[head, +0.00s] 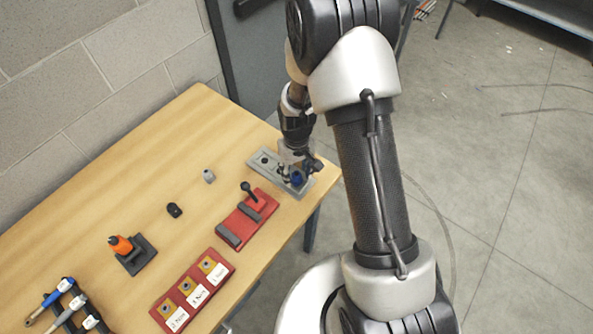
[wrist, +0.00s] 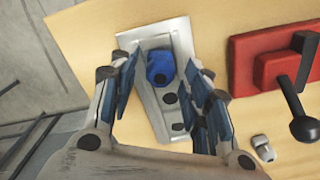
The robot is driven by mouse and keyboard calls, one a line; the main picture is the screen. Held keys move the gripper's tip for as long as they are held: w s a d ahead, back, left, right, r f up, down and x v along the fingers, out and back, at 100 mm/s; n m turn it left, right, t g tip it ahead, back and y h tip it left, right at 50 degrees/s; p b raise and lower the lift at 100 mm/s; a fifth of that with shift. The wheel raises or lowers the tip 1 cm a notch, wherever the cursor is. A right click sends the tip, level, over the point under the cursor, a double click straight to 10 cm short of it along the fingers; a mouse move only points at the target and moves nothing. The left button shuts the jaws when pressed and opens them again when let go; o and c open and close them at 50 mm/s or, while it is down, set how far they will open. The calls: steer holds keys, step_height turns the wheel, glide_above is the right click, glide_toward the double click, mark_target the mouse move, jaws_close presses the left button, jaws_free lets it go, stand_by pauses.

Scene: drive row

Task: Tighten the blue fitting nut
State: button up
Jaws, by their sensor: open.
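The blue fitting nut (wrist: 160,68) sits on a grey plate (wrist: 181,32) on the wooden table. In the head view the blue nut (head: 297,178) shows at the table's far right end, partly covered by my gripper. My gripper (head: 298,164) is above the plate there. In the wrist view my gripper (wrist: 162,98) is open, with one finger on each side of the nut's line. The nut shows between and beyond the fingertips. I cannot tell whether any finger touches it.
A red block with a black lever (head: 248,215) stands close beside the plate. A red labelled tray (head: 192,290), an orange-topped tool on a dark base (head: 130,251), a black part (head: 174,210) and a grey part (head: 209,176) are also on the table. A wall borders the table's back.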

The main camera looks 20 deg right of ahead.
mark_target(296, 173)
steer(key=shift+r, duration=0.1)
step_height(296, 173, up, 12)
stand_by(0.6)
stand_by(0.4)
